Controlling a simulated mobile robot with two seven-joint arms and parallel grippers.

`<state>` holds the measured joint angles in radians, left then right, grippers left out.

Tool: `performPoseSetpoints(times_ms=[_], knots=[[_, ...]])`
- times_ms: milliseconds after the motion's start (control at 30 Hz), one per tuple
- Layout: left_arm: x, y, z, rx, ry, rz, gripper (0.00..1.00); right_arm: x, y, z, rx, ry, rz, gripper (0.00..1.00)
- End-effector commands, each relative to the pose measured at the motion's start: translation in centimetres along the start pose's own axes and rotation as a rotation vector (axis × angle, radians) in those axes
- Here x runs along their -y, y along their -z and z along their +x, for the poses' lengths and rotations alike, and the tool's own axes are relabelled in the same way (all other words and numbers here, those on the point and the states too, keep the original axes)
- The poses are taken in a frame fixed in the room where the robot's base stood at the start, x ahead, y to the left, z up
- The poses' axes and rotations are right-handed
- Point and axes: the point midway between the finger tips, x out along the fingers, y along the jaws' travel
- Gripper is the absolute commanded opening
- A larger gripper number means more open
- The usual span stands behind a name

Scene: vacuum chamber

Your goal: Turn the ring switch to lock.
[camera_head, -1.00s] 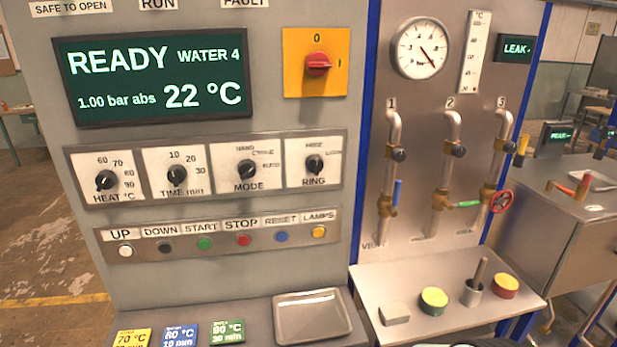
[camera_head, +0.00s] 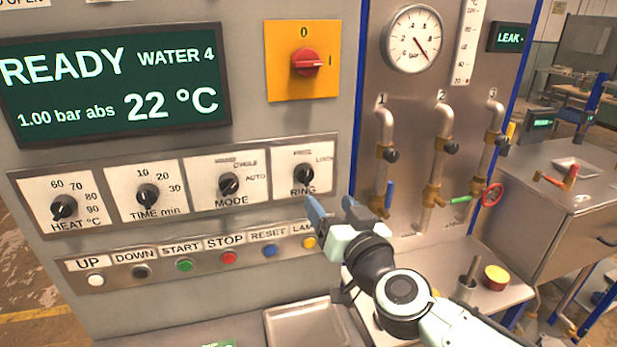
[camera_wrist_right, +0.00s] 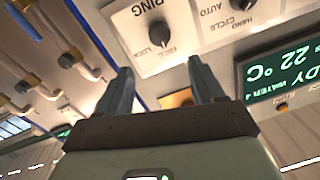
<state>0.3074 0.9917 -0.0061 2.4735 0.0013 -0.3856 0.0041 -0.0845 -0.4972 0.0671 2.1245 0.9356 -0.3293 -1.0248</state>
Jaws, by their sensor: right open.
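The ring switch (camera_head: 304,175) is a small black knob on a white plate labelled RING, at the right end of the knob row. It also shows in the right wrist view (camera_wrist_right: 160,37), beyond my fingers. In the head view its white pointer mark is too small to read surely. My right gripper (camera_head: 332,208) is just below and right of the switch, apart from it. Its two fingers (camera_wrist_right: 163,85) are spread with nothing between them. My left gripper is not in view.
The mode knob (camera_head: 229,185) is left of the ring switch. Several coloured buttons, including the yellow lamps button (camera_head: 308,243), lie below, close to my right gripper. A red main switch (camera_head: 308,63) is above. Pipes with valves (camera_head: 388,190) stand to the right; a metal tray (camera_head: 306,322) lies below.

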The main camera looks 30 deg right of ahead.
Motion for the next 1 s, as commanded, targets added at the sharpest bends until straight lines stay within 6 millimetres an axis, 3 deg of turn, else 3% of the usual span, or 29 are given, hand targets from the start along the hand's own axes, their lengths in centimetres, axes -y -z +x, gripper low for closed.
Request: performPoseSetpoints(times_ms=[300,500,700,967,1000], knots=[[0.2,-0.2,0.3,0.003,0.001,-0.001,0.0,0.1,-0.2,6.9,0.002,0.002,-0.001,0.67],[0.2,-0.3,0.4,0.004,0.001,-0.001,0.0,0.1,-0.1,9.8,0.002,0.002,0.0,0.67],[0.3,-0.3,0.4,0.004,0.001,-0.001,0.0,0.1,-0.1,11.0,0.0,0.001,-0.001,0.67],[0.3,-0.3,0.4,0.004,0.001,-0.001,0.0,0.0,-0.1,11.1,0.0,0.001,0.0,0.67],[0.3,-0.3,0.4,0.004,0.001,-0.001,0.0,0.0,-0.1,11.1,0.0,0.001,0.0,0.54]])
